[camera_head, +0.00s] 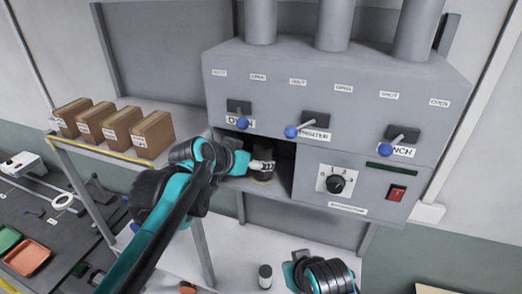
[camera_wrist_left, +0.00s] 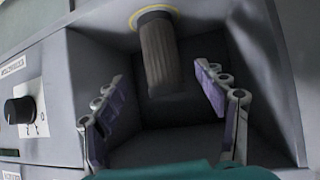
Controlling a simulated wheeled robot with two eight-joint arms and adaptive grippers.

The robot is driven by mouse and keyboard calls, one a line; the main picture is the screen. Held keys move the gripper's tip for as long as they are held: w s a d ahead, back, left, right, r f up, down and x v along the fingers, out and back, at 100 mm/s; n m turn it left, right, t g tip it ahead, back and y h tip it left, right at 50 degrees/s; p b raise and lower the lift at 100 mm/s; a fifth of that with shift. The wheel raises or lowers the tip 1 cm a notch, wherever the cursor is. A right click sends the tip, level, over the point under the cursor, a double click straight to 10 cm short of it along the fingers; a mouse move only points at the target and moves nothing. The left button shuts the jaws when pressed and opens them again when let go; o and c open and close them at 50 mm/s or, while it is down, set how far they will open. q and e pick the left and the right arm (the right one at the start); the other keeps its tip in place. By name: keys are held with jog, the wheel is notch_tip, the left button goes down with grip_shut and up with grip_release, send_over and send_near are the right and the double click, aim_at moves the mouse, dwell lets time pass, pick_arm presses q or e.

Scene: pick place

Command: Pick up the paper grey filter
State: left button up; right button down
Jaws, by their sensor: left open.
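The grey filter (camera_wrist_left: 157,55) is a ribbed grey-brown cylinder in the dark recess of the grey machine, with a yellow ring at its base. In the head view it shows as a dark upright cylinder (camera_head: 263,178), partly hidden by my gripper. My left gripper (camera_head: 261,166) reaches into the recess from the left. In the left wrist view its open fingers (camera_wrist_left: 155,86) are apart, one on each side of the filter and clear of it.
The recess walls (camera_wrist_left: 95,60) stand close around the left fingers. A control panel with a black knob (camera_head: 337,183) and red switch (camera_head: 396,193) is to the right. Cardboard boxes (camera_head: 152,134) stand on the left shelf.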

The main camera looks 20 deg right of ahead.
aim_at(258, 157)
pick_arm(q)
jog(key=p+x, duration=0.1)
jog(key=x, duration=0.5)
jog(key=shift+w+r+p, duration=0.2)
jog(key=shift+r+p, duration=0.05)
jog(key=shift+p, duration=0.1)
jog(key=shift+w+d+f, duration=0.25)
jog(key=shift+w+f, duration=0.05)
jog(key=shift+f, duration=0.05)
jog(key=shift+s, duration=0.15)
jog(key=c, duration=1.4)
